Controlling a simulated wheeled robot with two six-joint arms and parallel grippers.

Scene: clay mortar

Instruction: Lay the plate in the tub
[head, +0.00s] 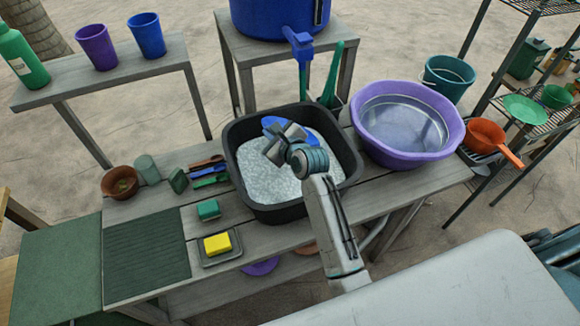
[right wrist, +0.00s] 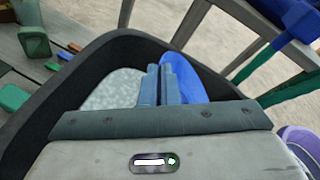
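The blue plate (head: 276,123) is in the black tub's opening, partly hidden behind my right gripper (head: 282,142). The black tub (head: 240,180) stands on the slatted bench and holds whitish, sudsy water. In the right wrist view the two fingers (right wrist: 159,84) are close together at the plate's edge, and the plate (right wrist: 195,82) spreads to the right behind them. The gripper looks shut on the plate's rim. The plate looks tilted; I cannot tell whether it touches the water. My left gripper is not in view.
A purple basin (head: 450,138) of clear water stands right of the tub. Left are coloured-handled utensils (head: 208,172), a green block (head: 208,210), a yellow sponge (head: 217,244) on a small tray and a ribbed drying mat (head: 147,254).

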